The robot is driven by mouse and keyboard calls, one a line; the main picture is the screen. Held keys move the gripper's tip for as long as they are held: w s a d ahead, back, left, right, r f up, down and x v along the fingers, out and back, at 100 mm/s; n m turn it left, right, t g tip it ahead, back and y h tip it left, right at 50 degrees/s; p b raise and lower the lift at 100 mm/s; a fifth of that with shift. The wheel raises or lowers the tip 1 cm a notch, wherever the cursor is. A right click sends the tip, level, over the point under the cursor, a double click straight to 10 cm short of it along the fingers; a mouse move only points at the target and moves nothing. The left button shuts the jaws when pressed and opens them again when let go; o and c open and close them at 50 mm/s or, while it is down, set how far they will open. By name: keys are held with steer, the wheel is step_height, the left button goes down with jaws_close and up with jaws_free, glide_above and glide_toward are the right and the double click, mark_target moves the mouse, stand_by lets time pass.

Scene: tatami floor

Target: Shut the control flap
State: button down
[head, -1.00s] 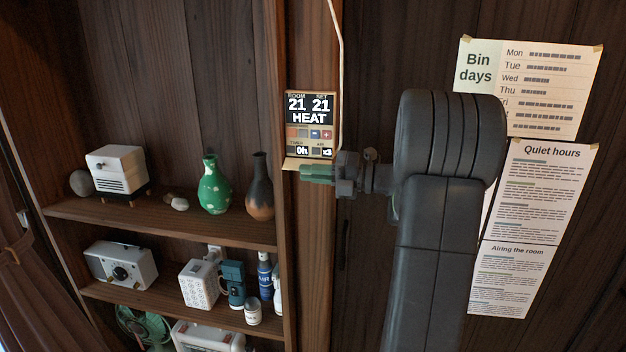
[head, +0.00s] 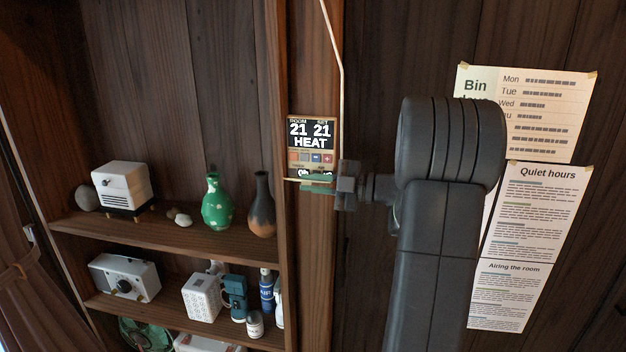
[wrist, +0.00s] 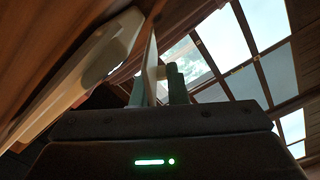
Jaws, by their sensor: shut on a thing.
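The control panel (head: 312,135) is on the wooden post, its screen reading 21, 21 and HEAT. Its flap (head: 289,180) is swung out from the lower edge and looks nearly edge-on, so it is open. My gripper (head: 317,184) comes from the right with its green fingers at the flap, covering part of it and the panel's bottom rows. In the wrist view the thin pale flap (wrist: 151,62) stands between the two fingers (wrist: 157,88), which are shut on it. The pale panel housing (wrist: 95,62) is to its left.
A cable (head: 338,60) runs down the post to the panel. Shelves on the left hold a green vase (head: 217,205), a dark vase (head: 262,207) and several small things. Paper notices (head: 520,240) hang on the wall at the right, partly behind my arm.

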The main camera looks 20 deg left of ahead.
steer(key=m, duration=0.1)
steer(key=m+p, duration=0.1)
steer(key=r+m+p, duration=0.1)
steer(key=shift+w+m, duration=0.3)
steer(key=shift+w+a+r+m+p, duration=0.1)
steer(key=shift+w+r+m+p, duration=0.1)
steer(key=shift+m, duration=0.6)
steer(key=shift+w+a+r+m+p, duration=0.1)
steer(key=shift+w+m+p, duration=0.1)
steer(key=shift+m, duration=0.6)
steer(key=c, duration=1.5)
jaws_free()
steer(key=shift+d+r, duration=0.1)
